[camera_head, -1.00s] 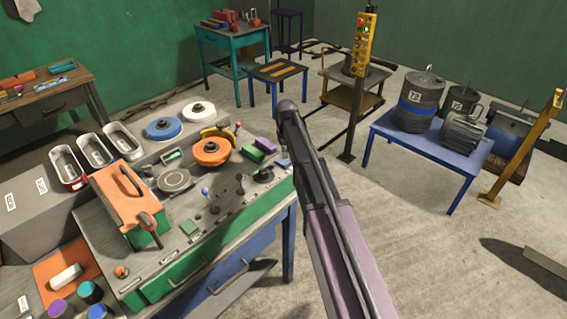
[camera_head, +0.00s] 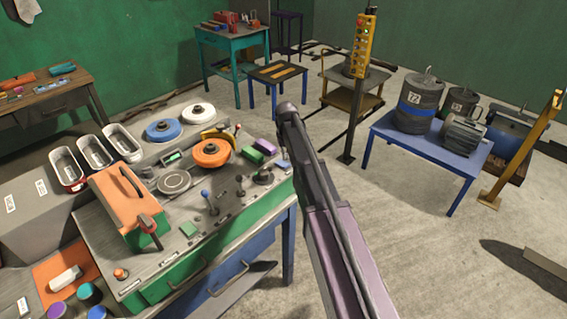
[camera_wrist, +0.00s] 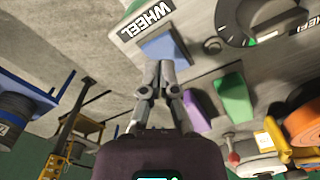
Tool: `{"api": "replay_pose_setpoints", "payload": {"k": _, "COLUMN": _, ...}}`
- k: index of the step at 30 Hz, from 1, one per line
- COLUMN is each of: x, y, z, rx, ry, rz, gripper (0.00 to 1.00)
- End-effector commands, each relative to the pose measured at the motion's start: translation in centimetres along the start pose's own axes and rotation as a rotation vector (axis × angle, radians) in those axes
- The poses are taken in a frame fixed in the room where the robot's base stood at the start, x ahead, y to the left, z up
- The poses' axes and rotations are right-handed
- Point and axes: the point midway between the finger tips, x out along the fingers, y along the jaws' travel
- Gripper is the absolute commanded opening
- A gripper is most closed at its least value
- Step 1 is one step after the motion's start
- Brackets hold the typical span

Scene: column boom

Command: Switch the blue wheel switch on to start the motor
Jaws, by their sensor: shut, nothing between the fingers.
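The blue wheel switch (camera_wrist: 165,48) shows in the wrist view as a blue rocker-like block beside a plate reading "WHEEL" (camera_wrist: 145,20). My gripper (camera_wrist: 160,66) is shut and empty. Its fingertips are at the near edge of the blue switch; I cannot tell whether they touch it. A purple switch (camera_wrist: 197,112) and a green switch (camera_wrist: 234,98) stand to the right of the fingers. In the head view, the purple switch (camera_head: 265,146) and green switch (camera_head: 253,155) show on the workbench, left of my arm. There my arm hides most of the gripper and the blue switch.
A round black dial (camera_wrist: 255,15) sits near the switches. An orange wheel (camera_head: 210,153), a blue wheel (camera_head: 163,130) and a white wheel (camera_head: 198,110) stand on the bench. Upright levers (camera_head: 207,200) rise near its front. A motor (camera_head: 464,132) rests on a blue table (camera_head: 425,155).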

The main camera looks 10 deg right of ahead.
Motion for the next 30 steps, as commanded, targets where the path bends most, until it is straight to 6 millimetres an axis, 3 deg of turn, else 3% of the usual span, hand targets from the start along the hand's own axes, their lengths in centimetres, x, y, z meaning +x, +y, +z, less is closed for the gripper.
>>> {"api": "replay_pose_setpoints", "payload": {"k": 30, "x": 0.7, "y": -0.01, "z": 0.0, "rx": 0.0, "ry": 0.0, "rz": 0.0, "gripper": 0.0}}
